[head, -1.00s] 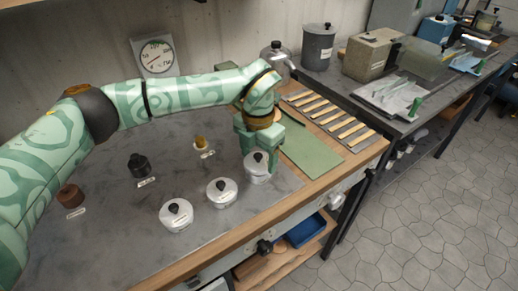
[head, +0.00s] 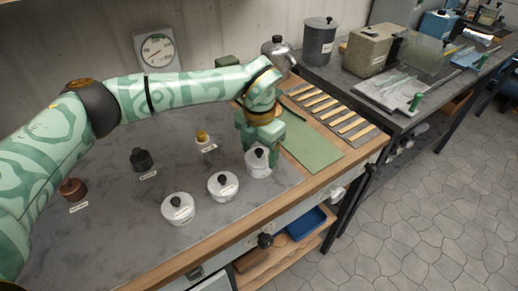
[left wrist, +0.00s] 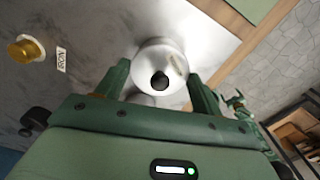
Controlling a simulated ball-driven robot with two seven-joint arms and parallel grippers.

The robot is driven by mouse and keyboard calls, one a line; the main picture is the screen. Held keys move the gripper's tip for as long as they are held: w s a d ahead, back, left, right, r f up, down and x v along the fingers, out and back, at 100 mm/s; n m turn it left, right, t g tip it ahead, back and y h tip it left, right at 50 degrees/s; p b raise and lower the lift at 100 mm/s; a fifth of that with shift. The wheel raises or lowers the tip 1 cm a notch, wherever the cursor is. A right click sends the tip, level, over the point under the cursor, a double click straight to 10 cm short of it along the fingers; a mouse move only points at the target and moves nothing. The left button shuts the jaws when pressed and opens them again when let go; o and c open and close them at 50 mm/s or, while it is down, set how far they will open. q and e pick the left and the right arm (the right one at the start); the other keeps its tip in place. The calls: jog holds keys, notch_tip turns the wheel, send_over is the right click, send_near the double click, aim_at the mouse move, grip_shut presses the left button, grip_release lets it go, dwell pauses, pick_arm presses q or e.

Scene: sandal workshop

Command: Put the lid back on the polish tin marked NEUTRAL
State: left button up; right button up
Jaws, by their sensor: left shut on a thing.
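My left gripper (head: 258,148) reaches down from behind around the rightmost of three pale metal tins with black knobs. In the left wrist view its fingers (left wrist: 160,80) are on both sides of a round silver lid (left wrist: 148,58) with a black knob, shut on it. This lid also shows in the head view (head: 258,166), at the tin's place; whether it sits on the tin or just above is unclear. A middle tin (head: 222,190) and a left tin (head: 178,212) stand beside it. Their lettering is too small to read. My right gripper is not in view.
A yellow-topped jar (head: 203,144), a black one (head: 141,161) and a brown one (head: 73,189) stand on the grey bench top with small labels. A green mat (head: 312,145) lies to the right. A dial (head: 158,51) stands at the wall. The front left bench top is clear.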

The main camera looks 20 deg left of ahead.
pick_arm(q)
jog(key=shift+f+p, duration=0.2)
jog(key=shift+p, duration=0.55)
dwell(1.6)
jog(key=o, duration=1.2)
jog(key=shift+r+p, duration=2.75)
jog(key=shift+r, duration=0.8)
grip_shut()
